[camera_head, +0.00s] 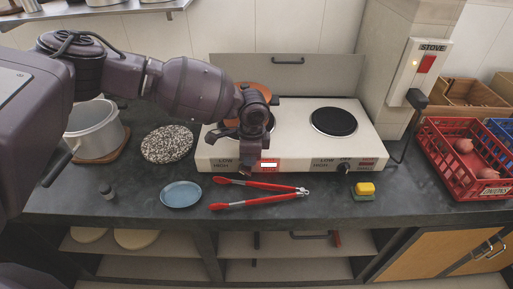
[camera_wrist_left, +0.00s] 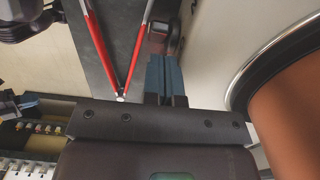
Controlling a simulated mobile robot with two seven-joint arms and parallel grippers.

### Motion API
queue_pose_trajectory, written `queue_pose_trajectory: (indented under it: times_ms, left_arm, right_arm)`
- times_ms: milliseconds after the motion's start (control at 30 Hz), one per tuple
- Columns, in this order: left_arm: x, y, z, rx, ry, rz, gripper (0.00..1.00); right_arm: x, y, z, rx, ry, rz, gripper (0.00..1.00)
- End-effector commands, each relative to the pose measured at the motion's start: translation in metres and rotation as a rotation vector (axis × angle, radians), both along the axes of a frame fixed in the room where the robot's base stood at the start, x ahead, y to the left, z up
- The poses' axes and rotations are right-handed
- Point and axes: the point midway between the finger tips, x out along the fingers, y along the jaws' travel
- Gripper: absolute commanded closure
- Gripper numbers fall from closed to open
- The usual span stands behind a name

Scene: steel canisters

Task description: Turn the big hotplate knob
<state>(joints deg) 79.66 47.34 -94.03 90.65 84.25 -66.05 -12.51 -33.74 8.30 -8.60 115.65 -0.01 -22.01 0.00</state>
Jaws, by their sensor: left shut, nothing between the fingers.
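The white two-plate hotplate (camera_head: 300,145) stands on the dark counter. Its right knob (camera_head: 343,168) is dark and in clear view on the front panel. The left part of the panel is mostly covered by my left gripper (camera_head: 246,180), which is shut and empty and points down in front of it. In the left wrist view the shut fingers (camera_wrist_left: 165,62) point at a dark, knob-like part (camera_wrist_left: 172,28) just beyond their tips. I cannot tell whether they touch it. My right gripper is out of view.
Red-handled tongs (camera_head: 255,186) and a blue plate (camera_head: 181,194) lie in front of the hotplate. An orange-brown pan (camera_wrist_left: 290,120) sits on the left plate.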

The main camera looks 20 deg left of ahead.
Motion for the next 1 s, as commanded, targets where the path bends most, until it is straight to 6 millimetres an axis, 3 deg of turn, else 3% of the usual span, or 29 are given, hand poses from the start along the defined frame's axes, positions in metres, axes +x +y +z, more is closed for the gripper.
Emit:
queue_pose_trajectory:
  times_ms: [200,667,1000]
  left_arm:
    - [-0.003,0.009,-0.01,-0.001,0.0,-0.002,1.0]
    - [-0.004,0.011,-0.011,-0.005,-0.001,-0.001,1.0]
    - [-0.007,0.021,-0.016,-0.108,-0.029,0.004,1.0]
  right_arm:
    - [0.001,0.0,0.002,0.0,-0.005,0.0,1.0]
    - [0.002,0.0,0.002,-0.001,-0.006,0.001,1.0]
    - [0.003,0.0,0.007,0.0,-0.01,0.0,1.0]
